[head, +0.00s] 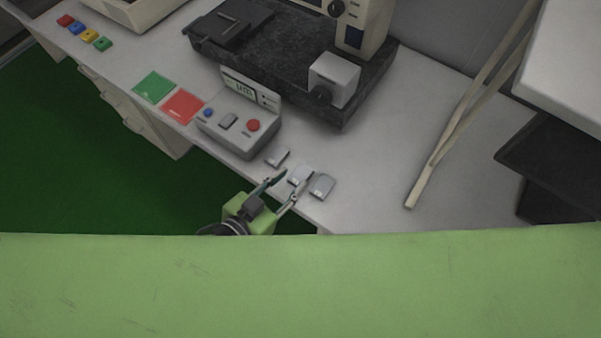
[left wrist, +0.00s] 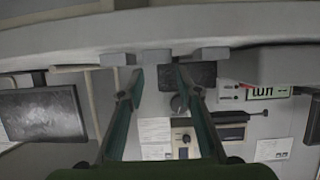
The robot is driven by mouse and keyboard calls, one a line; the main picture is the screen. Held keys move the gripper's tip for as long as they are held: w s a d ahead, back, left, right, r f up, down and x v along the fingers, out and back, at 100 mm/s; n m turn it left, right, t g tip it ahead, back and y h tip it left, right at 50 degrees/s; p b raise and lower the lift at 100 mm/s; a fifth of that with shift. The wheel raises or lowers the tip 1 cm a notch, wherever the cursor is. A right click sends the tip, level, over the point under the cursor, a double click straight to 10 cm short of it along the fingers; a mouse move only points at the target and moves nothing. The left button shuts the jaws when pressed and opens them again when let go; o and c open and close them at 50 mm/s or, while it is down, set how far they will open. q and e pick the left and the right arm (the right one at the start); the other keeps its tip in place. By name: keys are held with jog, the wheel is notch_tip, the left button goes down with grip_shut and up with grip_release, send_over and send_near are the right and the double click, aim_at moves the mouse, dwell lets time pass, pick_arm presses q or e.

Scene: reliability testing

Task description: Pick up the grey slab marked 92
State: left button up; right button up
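Three small grey slabs lie in a row near the front edge of the worktop: a left slab (head: 277,157), a middle slab (head: 299,174) and a right slab (head: 321,186). The number 92 cannot be read on any of them. My left gripper (head: 294,181) is open at the edge, its fingers pointing at the middle slab. In the left wrist view the slabs show edge-on; the middle one (left wrist: 156,57) appears between the open fingertips (left wrist: 160,71), with no clear sign of contact. My right gripper is not in view.
A grey tester box (head: 238,130) with a display, a blue and a red button stands left of the slabs. Green (head: 154,86) and red (head: 183,107) squares lie further left. A dark stone base (head: 290,65) carrying an instrument stands behind. The worktop right of the slabs is clear up to wooden strips (head: 440,150).

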aim_at(304, 170)
pick_arm(q)
jog(key=shift+p+x, duration=0.45)
jog(key=shift+x, duration=2.3)
jog(key=shift+s, duration=0.15)
jog(key=c, duration=0.8)
